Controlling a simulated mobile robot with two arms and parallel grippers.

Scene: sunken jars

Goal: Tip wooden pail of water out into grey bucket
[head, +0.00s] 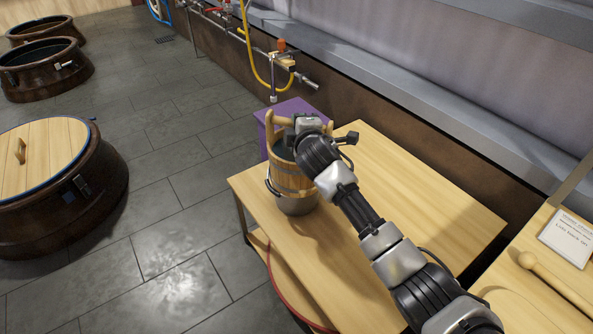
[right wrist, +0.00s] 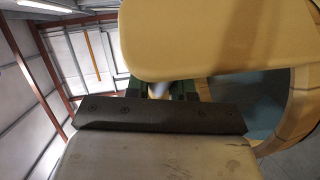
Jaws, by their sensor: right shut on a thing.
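The wooden pail (head: 290,172) is at the left end of a light wooden table, roughly upright, with its crossbar handle at the top. The grey bucket (head: 297,206) shows just below it, with a dark bail at its left side; the pail hides most of it. I cannot tell whether the pail rests in the bucket or is held over it. My right gripper (head: 305,124) is shut on the pail's handle. In the right wrist view the handle (right wrist: 215,40) fills the top, with the pail's wall (right wrist: 298,115) at right. My left gripper is out of view.
The wooden table (head: 430,200) is clear to the right of the pail. A purple box (head: 285,112) stands behind it, below a tap with a yellow hose (head: 248,50). A lidded jar (head: 100,190) is on the left floor. A mallet (head: 550,280) lies at right.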

